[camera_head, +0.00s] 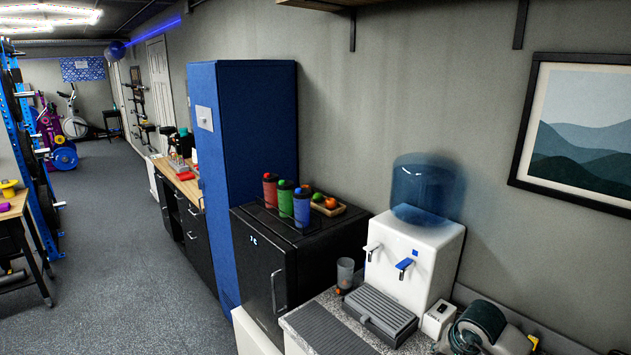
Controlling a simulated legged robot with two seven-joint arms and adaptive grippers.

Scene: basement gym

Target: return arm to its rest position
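Neither of my grippers shows in the head view, and I see no arm of mine that I can make out for sure. A white water dispenser (413,262) with a blue bottle (425,188) on top stands at the right.
A black fridge (265,265) carries red, green and blue bottles and a fruit tray (329,208). A tall blue locker (243,150) stands behind it. A framed picture (580,135) hangs at right.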

